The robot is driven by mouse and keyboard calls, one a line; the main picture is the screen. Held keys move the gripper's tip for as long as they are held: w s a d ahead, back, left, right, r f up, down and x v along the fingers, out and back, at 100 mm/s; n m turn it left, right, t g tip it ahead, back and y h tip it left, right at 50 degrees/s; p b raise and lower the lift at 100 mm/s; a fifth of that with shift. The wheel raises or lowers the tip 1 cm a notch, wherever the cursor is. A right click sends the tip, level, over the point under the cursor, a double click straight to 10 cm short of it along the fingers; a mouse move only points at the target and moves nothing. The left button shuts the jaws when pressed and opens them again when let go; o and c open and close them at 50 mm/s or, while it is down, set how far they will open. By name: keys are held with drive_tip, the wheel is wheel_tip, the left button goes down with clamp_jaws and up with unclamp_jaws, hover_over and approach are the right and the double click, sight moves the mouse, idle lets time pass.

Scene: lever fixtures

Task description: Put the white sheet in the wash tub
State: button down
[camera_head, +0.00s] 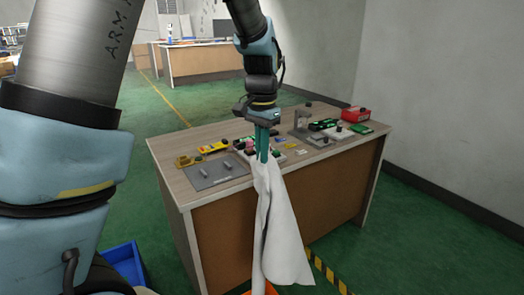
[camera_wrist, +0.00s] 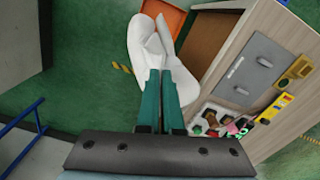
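My gripper (camera_head: 262,157) is shut on the top of the white sheet (camera_head: 283,240), in front of the near edge of the table. The sheet hangs down in loose folds from the teal fingers. In the wrist view the sheet (camera_wrist: 146,45) spreads beyond the shut fingertips (camera_wrist: 160,72). An orange container (camera_wrist: 173,16) shows partly behind the sheet at the top of the wrist view. Only a bit of orange (camera_head: 270,290) shows by the sheet's lower end in the head view. A blue bin (camera_head: 125,262) stands on the floor at lower left. I cannot tell which one is the wash tub.
The wooden table (camera_head: 330,190) stands right behind the sheet. It carries a grey plate (camera_head: 215,172), a yellow device (camera_head: 213,148), a red box (camera_head: 355,114) and other lever fixtures. Green floor (camera_head: 160,195) is open to the table's left. A grey wall stands at right.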

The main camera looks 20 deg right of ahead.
wheel_tip(320, 180, down, 71)
drive_tip(key=b, duration=3.8)
drive_tip(key=shift+b, duration=0.3)
unclamp_jaws()
drive_tip(key=shift+r+p, duration=2.3)
drive_tip(key=shift+r, duration=0.4)
drive_tip(key=shift+r, duration=0.15)
